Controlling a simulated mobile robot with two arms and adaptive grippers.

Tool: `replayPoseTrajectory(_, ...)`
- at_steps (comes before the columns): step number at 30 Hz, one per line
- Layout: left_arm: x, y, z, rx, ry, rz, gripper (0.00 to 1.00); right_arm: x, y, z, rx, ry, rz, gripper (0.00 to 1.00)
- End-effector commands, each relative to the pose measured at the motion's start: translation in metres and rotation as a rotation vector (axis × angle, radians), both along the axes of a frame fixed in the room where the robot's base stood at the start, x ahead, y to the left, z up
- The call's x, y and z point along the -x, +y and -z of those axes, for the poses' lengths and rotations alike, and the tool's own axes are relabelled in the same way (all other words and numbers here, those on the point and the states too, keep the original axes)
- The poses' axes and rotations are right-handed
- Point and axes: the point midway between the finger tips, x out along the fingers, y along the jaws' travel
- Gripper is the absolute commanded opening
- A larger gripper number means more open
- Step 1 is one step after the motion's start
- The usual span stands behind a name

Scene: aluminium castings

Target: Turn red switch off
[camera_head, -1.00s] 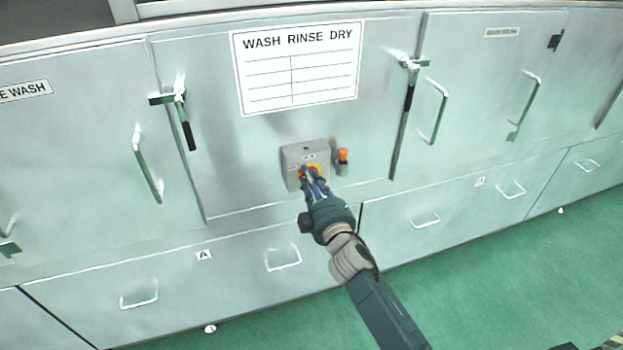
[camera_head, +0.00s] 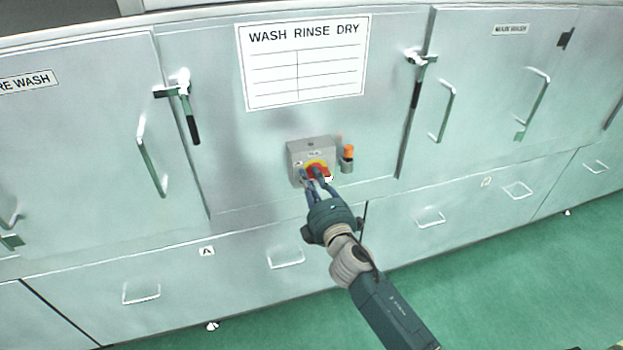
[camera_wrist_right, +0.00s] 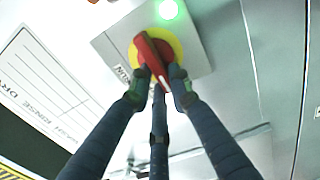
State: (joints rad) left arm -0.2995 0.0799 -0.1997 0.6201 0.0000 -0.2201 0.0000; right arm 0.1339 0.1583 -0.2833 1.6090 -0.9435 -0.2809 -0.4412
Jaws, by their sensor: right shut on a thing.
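The red switch (camera_head: 319,171) is a rotary handle on a yellow disc, on the front of a small grey box (camera_head: 310,148) fixed to the metal cabinet. My right gripper (camera_head: 313,178) is at the switch from below, fingers on either side of the handle. In the right wrist view the red handle (camera_wrist_right: 152,57) lies tilted across the yellow disc (camera_wrist_right: 174,45), its lower part between the fingertips of the right gripper (camera_wrist_right: 157,84), which is shut on it. The fingers hide the lower part of the disc. My left gripper is not in view.
An orange-topped fitting (camera_head: 348,153) sits just right of the box. A WASH RINSE DRY sign (camera_head: 305,62) is above. Door latches (camera_head: 188,105) and handles (camera_head: 152,165) stick out on both sides. A green light (camera_wrist_right: 168,9) glows on the box. Green floor (camera_head: 500,270) is clear.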

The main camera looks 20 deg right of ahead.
Motion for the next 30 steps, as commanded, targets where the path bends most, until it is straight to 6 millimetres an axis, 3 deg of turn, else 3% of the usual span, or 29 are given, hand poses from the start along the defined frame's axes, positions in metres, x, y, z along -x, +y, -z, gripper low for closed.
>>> replayPoseTrajectory(17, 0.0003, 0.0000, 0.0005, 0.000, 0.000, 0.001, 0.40, 0.0004, 0.0003, 0.0022, 0.030, 0.002, 0.000, 0.00)
replayPoseTrajectory(18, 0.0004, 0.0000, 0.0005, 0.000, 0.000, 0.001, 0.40, 0.0004, 0.0003, 0.0023, 0.030, 0.002, 0.000, 0.26)
replayPoseTrajectory(20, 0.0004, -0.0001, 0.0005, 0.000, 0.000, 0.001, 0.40, 0.0003, 0.0003, 0.0023, 0.029, 0.002, 0.000, 0.38)
replayPoseTrajectory(30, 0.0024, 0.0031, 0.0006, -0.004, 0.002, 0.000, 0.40, 0.0025, 0.0001, 0.0014, 0.028, 0.000, 0.000, 0.38)
